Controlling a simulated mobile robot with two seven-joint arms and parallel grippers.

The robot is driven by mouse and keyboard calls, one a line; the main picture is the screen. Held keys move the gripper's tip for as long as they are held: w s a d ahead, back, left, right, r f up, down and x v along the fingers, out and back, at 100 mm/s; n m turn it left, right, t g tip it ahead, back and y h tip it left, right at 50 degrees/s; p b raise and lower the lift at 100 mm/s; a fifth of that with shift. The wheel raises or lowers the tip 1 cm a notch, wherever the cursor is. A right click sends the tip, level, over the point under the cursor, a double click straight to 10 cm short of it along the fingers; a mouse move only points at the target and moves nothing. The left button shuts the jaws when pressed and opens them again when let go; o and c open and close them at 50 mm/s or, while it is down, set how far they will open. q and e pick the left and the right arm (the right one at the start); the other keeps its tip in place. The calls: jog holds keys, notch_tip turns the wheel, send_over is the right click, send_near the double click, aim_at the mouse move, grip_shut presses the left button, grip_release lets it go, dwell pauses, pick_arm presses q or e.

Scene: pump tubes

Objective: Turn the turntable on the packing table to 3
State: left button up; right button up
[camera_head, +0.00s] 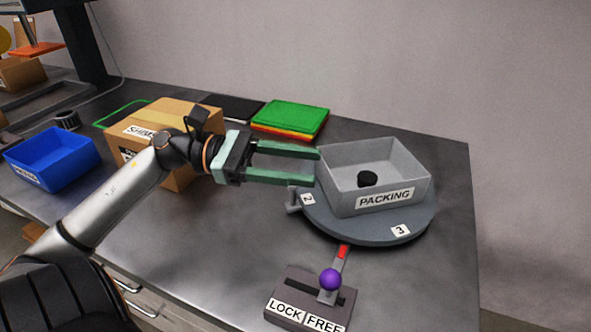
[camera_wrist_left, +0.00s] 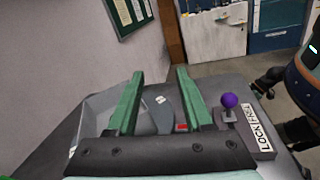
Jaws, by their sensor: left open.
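The turntable (camera_head: 350,232) is a grey disc near the table's right end, with a 2 label (camera_head: 307,198) at its left and a 3 label (camera_head: 401,230) at its front right. A small grey tab (camera_head: 293,201) sticks out at its left edge. A red pointer (camera_head: 343,251) at the front lies between the two labels. A grey PACKING box (camera_head: 408,174) stands on the disc with a black part (camera_head: 367,179) inside. My left gripper (camera_head: 315,166) is open, its green fingertips close to the box's left wall; contact is unclear. The fingers also show in the wrist view (camera_wrist_left: 160,74).
A lever with a purple knob (camera_head: 330,279) stands on a LOCK/FREE base (camera_head: 300,292) in front, toward the FREE side. A cardboard box (camera_head: 177,182), a blue bin (camera_head: 60,158) and green-topped trays (camera_head: 290,116) stand left and behind. The front middle table is clear.

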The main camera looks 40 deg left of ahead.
pick_arm(q)
jog(key=s+d+r, duration=0.2)
jog(key=s+d, duration=0.1)
jog(key=s, duration=0.2)
jog(key=shift+s+d+r, duration=0.15)
jog(key=shift+d+r, duration=0.2)
jog(key=shift+r, duration=0.05)
jog(key=shift+c, duration=0.3)
